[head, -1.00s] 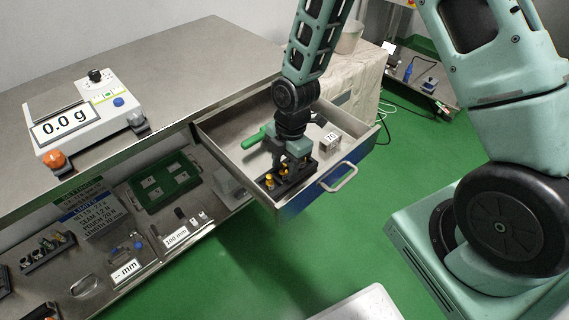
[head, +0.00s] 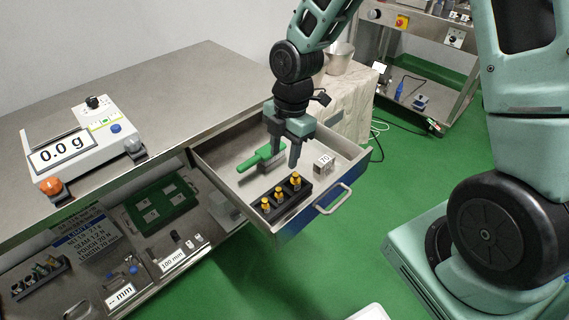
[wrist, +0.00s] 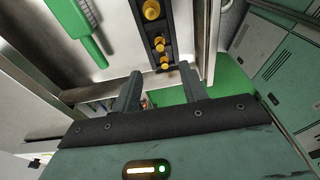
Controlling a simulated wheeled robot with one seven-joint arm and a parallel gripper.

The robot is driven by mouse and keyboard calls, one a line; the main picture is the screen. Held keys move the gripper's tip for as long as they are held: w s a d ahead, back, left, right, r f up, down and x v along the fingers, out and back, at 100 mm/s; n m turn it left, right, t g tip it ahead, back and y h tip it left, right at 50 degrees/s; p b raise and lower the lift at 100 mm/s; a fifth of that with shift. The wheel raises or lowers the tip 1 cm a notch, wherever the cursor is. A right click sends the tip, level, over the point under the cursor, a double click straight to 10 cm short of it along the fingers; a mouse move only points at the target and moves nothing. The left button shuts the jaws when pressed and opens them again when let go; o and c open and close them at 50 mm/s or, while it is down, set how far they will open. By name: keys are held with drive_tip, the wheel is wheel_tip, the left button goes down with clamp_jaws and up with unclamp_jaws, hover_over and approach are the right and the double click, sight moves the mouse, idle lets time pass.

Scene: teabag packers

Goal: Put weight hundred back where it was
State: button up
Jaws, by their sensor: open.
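Several brass weights stand in a black holder (head: 271,211) in the open drawer (head: 230,181). Three show in the head view: one at the right end (head: 295,181), one in the middle (head: 279,193) and one at the left end (head: 265,203). I cannot read which is the hundred. The wrist view also shows brass weights (wrist: 158,44) in the holder. My gripper (head: 285,163) is open and empty, above the drawer and behind the holder, apart from the weights. Its two fingers (wrist: 163,90) show in the wrist view with nothing between them.
A green-handled brush (head: 250,163) lies in the drawer near my gripper. A block marked 70 (head: 323,163) sits to the right. The scale (head: 85,148) on the bench reads 0.0 g with an empty pan. The drawer front (head: 318,203) has a handle.

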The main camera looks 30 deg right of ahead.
drive_tip(key=s+a+r+m, duration=0.2)
drive_tip(key=s+r+m, duration=0.2)
drive_tip(key=s, duration=0.3)
drive_tip(key=s+a+r+m, duration=0.3)
drive_tip(key=s+r+m, duration=0.1)
drive_tip(key=s+m, duration=0.1)
drive_tip(key=s+a+r+m+h, duration=0.1)
drive_tip(key=s+r+m, duration=0.3)
drive_tip(key=s, duration=0.4)
drive_tip(key=shift+s+a+m+t, duration=0.3)
drive_tip(key=shift+a+m, duration=0.2)
drive_tip(key=shift+a, duration=0.4)
wheel_tip(320, 180, up, 6)
drive_tip(key=p, duration=0.5)
drive_tip(key=shift+p, duration=0.4)
